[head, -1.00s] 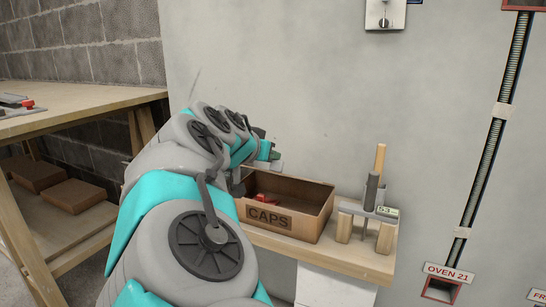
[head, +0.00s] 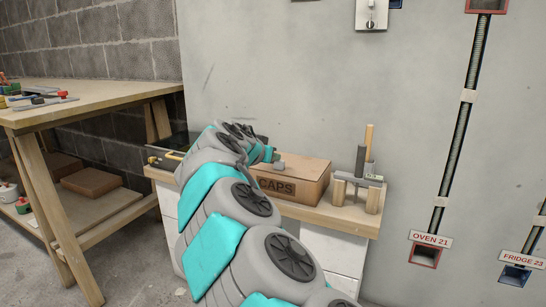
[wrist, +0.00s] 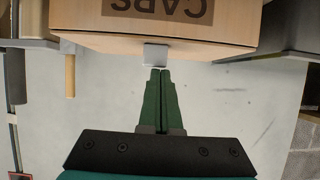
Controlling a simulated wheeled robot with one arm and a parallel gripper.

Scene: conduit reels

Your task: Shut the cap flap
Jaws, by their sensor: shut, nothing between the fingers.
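The cardboard box labelled CAPS (head: 302,194) stands on the wooden bench. Its flap (head: 300,166) lies flat over the top and hides the inside. In the wrist view the box's front (wrist: 235,18) shows upside down, with a small grey tab (wrist: 155,54) at the flap's edge. My gripper (wrist: 160,71) is shut and empty, its green fingertips together right by the tab. I cannot tell whether they touch it. In the head view my gripper (head: 272,155) is partly hidden by my arm, at the box's left end.
A wooden stand with a grey cylinder (head: 361,160) is right of the box on the bench (head: 325,215). A taller workbench (head: 95,100) with tools stands at the left. The wall behind carries a conduit (head: 462,135) and labelled sockets.

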